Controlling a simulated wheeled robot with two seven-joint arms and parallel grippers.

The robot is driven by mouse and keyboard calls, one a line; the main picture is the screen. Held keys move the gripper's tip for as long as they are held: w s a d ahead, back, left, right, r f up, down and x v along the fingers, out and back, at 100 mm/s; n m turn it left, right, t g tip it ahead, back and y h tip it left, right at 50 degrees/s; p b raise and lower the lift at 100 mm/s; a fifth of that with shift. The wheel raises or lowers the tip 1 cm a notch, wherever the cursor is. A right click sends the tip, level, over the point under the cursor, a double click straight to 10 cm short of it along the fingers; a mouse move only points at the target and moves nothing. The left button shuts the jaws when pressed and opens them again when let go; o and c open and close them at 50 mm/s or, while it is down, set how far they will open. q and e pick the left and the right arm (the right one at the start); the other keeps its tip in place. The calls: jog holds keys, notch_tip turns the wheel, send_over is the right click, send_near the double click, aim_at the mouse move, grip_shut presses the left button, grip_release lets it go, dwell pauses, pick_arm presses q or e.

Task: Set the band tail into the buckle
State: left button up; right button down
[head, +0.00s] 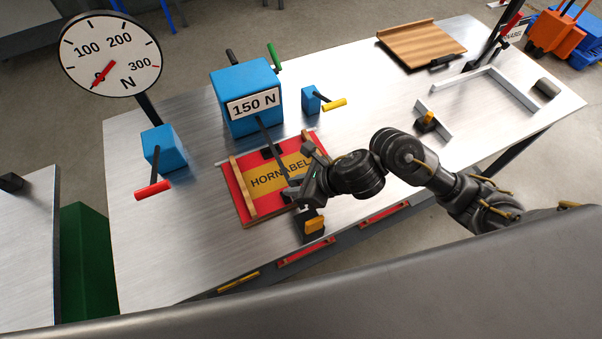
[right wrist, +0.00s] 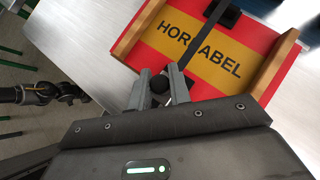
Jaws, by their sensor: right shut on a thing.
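A dark band (head: 270,140) comes from the blue 150 N box and lies across the red and yellow HORNABEL panel (head: 245,195). It also crosses the panel in the right wrist view (right wrist: 212,22). My right gripper (head: 297,192) is over the panel's front right edge. Its grey fingers (right wrist: 161,88) are shut on a dark round piece at the band's tail (right wrist: 159,83). A dark block with a yellow lever (head: 314,225), which looks like the buckle, stands just below the gripper near the table's front edge. The gripper partly hides it. My left gripper is not visible.
The blue 150 N box (head: 246,96) stands behind the panel. A dial (head: 110,55) on a blue post block with a red handle is at left. A small blue block with a yellow handle (head: 312,100) is at right. A wooden board (head: 420,42) lies farther back.

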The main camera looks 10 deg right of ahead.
jog(key=shift+w, duration=0.1)
jog(key=c, duration=1.3)
grip_release()
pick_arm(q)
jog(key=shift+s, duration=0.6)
pick_arm(e)
jog(key=shift+d+r, duration=0.2)
jog(key=shift+r, duration=0.1)
pick_arm(q)
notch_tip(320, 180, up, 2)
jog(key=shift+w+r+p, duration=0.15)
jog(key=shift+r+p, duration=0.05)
jog(key=shift+p, duration=1.05)
pick_arm(e)
jog(key=v, duration=1)
jog(key=shift+s, duration=0.2)
